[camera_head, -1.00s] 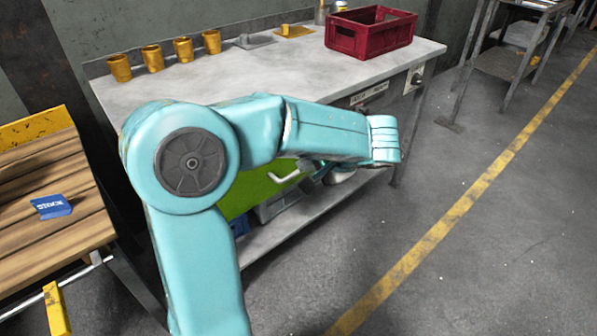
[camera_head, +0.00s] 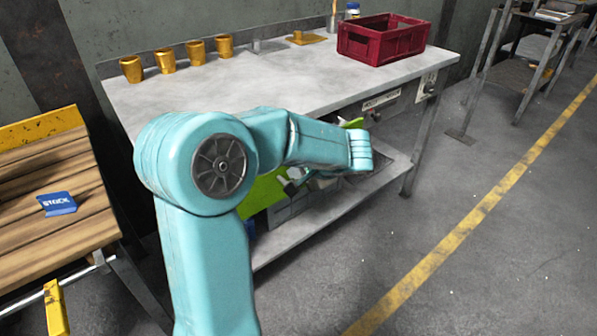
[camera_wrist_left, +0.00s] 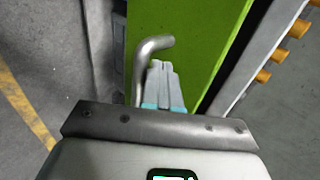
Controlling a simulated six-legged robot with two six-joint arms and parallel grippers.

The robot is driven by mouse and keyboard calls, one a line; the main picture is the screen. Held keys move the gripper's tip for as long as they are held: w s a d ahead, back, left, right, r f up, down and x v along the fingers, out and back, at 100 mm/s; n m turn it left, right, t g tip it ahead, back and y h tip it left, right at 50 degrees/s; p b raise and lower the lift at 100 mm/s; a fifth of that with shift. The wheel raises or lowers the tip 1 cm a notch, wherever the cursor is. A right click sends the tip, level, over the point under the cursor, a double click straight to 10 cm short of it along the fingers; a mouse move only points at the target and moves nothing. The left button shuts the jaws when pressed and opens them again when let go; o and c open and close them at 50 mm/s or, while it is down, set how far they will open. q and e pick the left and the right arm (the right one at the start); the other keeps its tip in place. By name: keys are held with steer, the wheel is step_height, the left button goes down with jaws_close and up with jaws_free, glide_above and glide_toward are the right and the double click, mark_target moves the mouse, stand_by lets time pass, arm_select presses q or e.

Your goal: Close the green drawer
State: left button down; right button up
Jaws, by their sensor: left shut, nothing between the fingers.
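The green drawer (camera_head: 262,194) shows under the bench top in the head view, mostly hidden behind my left arm. A small green part (camera_head: 352,123) also shows beyond the arm. In the left wrist view, its green front (camera_wrist_left: 188,38) fills the middle, with a bent grey metal handle (camera_wrist_left: 139,72) on it. My left gripper (camera_wrist_left: 160,67) is shut and empty, with its fingertips beside the handle, just right of it and in front of the green face. I cannot tell whether they touch. How far the drawer stands out is hidden. My right gripper is not in view.
The grey workbench (camera_head: 250,88) carries several golden cups (camera_head: 166,61) and a dark red crate (camera_head: 383,40). Open floor with a yellow line (camera_head: 440,250) lies at the right.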

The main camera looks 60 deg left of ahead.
arm_select(q)
steer(key=a, duration=0.2)
steer(key=s+a, duration=0.1)
steer(key=a, duration=0.4)
steer(key=shift+s+f, duration=0.1)
steer(key=shift+s, duration=0.25)
steer(key=shift+a, duration=0.25)
steer(key=shift+s+a+r, duration=0.1)
steer(key=shift+r, duration=0.15)
steer(key=shift+r, duration=0.1)
